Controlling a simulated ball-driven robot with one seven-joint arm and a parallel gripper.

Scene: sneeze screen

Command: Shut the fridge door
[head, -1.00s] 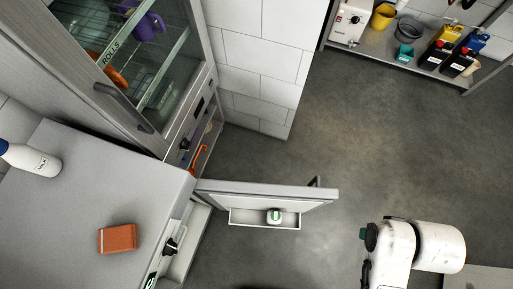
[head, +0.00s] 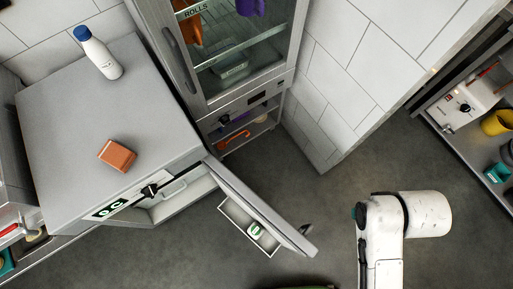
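The fridge (head: 75,120) is a low grey cabinet with a flat top and a dial on its front edge. Its door (head: 285,228) stands wide open, swung out to the right from the hinge side beside the tall glass-fronted cabinet. The door's inner side faces me, with a shelf (head: 236,222) holding a small white and green item (head: 256,230). A dark handle (head: 305,229) shows at the door's free end. Part of the fridge inside (head: 175,187) is visible. My white arm shows at the lower right, apart from the door. My gripper is not in view.
A milk bottle (head: 98,52) and an orange-brown block (head: 117,155) stand on the fridge top. The tall cabinet (head: 250,60) stands behind. A rack (head: 470,110) with a yellow bucket (head: 497,122) is at the right. Floor between door and rack is clear.

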